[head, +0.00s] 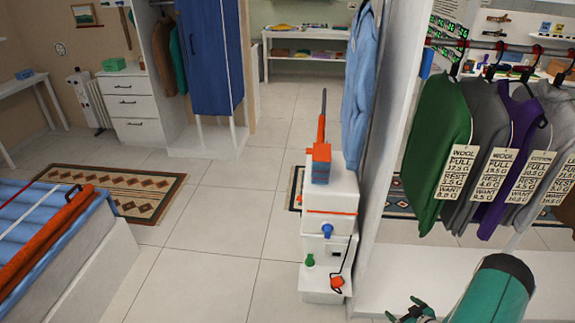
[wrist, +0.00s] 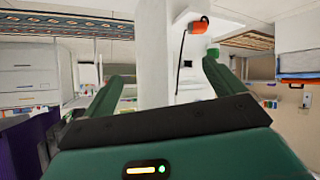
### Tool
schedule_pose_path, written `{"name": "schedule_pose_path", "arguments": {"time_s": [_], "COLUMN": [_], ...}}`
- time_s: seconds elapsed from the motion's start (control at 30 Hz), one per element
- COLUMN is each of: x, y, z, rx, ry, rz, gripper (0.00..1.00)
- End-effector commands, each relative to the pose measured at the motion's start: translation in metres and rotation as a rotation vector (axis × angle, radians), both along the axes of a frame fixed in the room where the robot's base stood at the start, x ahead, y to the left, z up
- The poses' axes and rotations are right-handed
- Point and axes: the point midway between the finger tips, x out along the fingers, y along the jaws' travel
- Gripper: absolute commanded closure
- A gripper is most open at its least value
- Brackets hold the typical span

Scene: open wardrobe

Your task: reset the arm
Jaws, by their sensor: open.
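My gripper (head: 412,310) shows at the bottom edge of the head view, small and partly cut off, left of my teal arm. In the wrist view my gripper (wrist: 166,68) has its two green fingers spread apart, with nothing held between them. The wrist picture looks upside down. A white upright panel lies beyond the fingers. In the head view my arm is low in front of the open wardrobe (head: 395,110), below its hanging clothes. The gripper looks apart from the clothes.
Green (head: 438,140), grey and purple garments with paper tags hang on a rail at right. A white cabinet (head: 330,190) with an orange device on top stands left of the wardrobe panel. A blue-covered bed (head: 50,235) is at lower left.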

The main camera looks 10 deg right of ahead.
Motion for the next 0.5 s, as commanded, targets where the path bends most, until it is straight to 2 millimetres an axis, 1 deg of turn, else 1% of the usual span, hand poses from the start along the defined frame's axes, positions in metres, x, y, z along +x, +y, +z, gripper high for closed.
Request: {"name": "schedule_pose_path", "arguments": {"time_s": [0.03, 0.13, 0.23, 0.37, 0.4, 0.47, 0.5], "x": [0.016, 0.04, 0.061, 0.085, 0.09, 0.099, 0.104], "y": [-0.008, -0.02, -0.027, -0.027, -0.025, -0.021, -0.017], "z": [0.022, 0.061, 0.102, 0.157, 0.175, 0.201, 0.219], "rx": [-0.035, -0.095, -0.148, -0.204, -0.22, -0.239, -0.251], "ry": [0.016, 0.063, 0.104, 0.15, 0.162, 0.179, 0.189], "rz": [-0.003, -0.026, -0.054, -0.094, -0.109, -0.13, -0.144], "gripper": [0.06, 0.06, 0.06, 0.06, 0.06, 0.06, 0.06]}}
